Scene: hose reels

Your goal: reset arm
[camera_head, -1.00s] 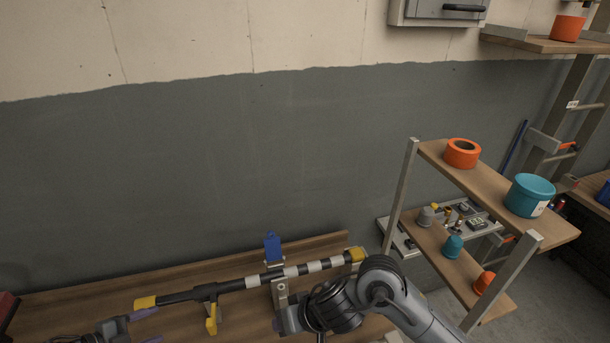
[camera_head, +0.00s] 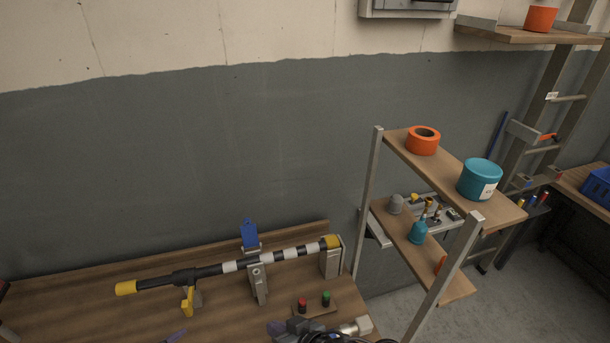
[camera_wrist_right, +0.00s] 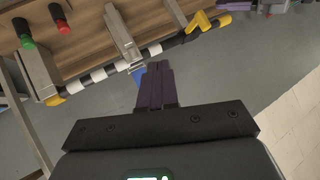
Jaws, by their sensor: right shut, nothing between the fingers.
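My right gripper (camera_wrist_right: 157,70) shows in the right wrist view with its dark purple fingers together and nothing between them. In that view the fingers overlap the area just beside the black-and-white striped pole (camera_wrist_right: 110,72), and I cannot tell the gap. A purple fingertip, seemingly of my left gripper (camera_head: 175,337), just shows at the bottom edge; the rest is cut off.
The striped pole (camera_head: 289,253) rests on metal stands on the wooden bench (camera_head: 60,290). A red button (camera_head: 302,304) and a green button (camera_head: 326,298) stand in front. At right, a shelf holds an orange roll (camera_head: 423,141), a teal tub (camera_head: 479,180) and a teal bottle (camera_head: 418,232).

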